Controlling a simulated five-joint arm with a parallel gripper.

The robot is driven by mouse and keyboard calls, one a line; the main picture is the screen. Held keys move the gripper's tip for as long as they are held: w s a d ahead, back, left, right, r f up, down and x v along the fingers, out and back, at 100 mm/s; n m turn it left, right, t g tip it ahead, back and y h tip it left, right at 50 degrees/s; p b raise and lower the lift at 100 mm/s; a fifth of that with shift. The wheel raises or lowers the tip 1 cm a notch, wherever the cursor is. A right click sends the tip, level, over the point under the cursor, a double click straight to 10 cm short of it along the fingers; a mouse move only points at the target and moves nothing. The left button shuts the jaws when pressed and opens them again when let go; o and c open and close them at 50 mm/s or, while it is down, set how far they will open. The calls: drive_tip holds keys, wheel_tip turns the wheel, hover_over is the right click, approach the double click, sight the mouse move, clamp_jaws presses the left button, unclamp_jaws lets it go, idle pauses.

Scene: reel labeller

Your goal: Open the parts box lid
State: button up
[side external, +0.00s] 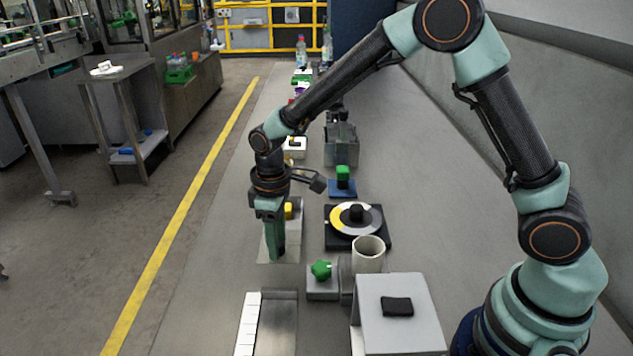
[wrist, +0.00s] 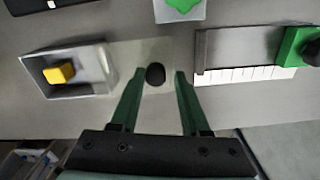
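The parts box (wrist: 112,70) is a grey open-topped tray at the left in the wrist view; a yellow block (wrist: 59,73) lies inside. Its inside is uncovered. A flat, pale plate (wrist: 133,55), which looks like its lid, extends right from the box with a black knob (wrist: 155,74) on it. My gripper (wrist: 157,77) is open, a fingertip on each side of the knob with gaps showing. In the side view, my gripper (side external: 274,254) points down over the plate (side external: 291,250), hiding the knob and part of the box (side external: 298,213).
A green star knob (side external: 321,270) on a grey block, a cup (side external: 368,254) and a reel (side external: 371,218) stand to the right. A white case (side external: 420,325) and a label strip (side external: 248,325) are nearer the camera. Free bench lies left of the box.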

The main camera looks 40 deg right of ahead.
drive_tip(key=shift+o, duration=0.7)
wheel_tip(320, 180, up, 12)
idle(0.4)
drive_tip(key=s+d+r+m+t, duration=0.2)
drive_tip(key=s+d+r+m, duration=0.1)
drive_tip(key=s+d, duration=0.3)
drive_tip(key=s+d+r+m+t, duration=0.3)
drive_tip(key=s+d, duration=0.3)
drive_tip(key=s, duration=0.1)
drive_tip(key=shift+s+d+r+m+t, duration=0.2)
drive_tip(key=shift+s+m+t, duration=0.1)
drive_tip(key=shift+m, duration=0.1)
